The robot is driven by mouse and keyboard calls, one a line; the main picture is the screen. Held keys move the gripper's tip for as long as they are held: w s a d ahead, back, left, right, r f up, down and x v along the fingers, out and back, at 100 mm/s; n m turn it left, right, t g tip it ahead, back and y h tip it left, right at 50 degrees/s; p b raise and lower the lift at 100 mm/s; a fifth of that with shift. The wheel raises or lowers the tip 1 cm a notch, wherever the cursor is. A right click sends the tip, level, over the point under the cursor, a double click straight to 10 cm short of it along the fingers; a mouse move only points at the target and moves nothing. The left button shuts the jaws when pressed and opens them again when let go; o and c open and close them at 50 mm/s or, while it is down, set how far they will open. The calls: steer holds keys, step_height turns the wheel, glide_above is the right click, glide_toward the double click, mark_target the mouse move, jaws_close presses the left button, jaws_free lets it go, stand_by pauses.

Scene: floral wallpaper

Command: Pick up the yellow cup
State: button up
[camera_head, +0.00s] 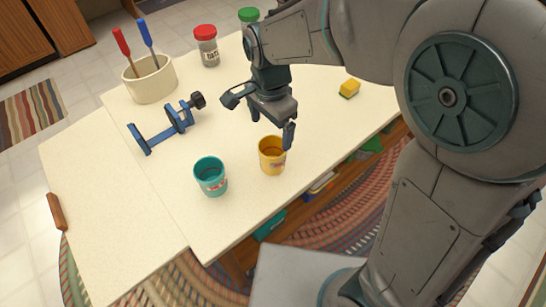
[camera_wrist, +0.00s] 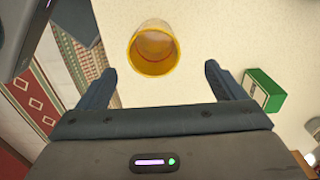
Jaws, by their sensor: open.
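The yellow cup (camera_head: 271,157) stands upright on the cream table, near its front edge, to the right of a teal cup (camera_head: 211,176). My gripper (camera_head: 262,118) is above and just behind the yellow cup in the head view, with its fingers spread and nothing between them. In the wrist view the yellow cup (camera_wrist: 154,48) shows its round open mouth, ahead of and between the two fingertips of my gripper (camera_wrist: 158,72). The fingers appear apart from the cup.
A blue clamp (camera_head: 168,127) lies left of my gripper. A cream pot (camera_head: 150,81) with two screwdrivers, a red-lidded jar (camera_head: 207,47) and a green-lidded jar (camera_head: 249,16) stand farther back. A yellow-and-green sponge (camera_head: 349,88) lies to the right. The table's left part is mostly clear.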

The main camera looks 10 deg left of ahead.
mark_target(271, 141)
step_height(271, 141, down, 5)
steer(key=shift+f, duration=0.2)
steer(key=shift+s+d+f+b, duration=0.15)
steer(key=shift+f+b, duration=0.2)
steer(key=shift+f, duration=1)
steer(key=shift+s+d+f+b, duration=0.15)
steer(key=shift+f+b, duration=0.2)
steer(key=shift+f, duration=0.95)
steer(key=c, duration=1.1)
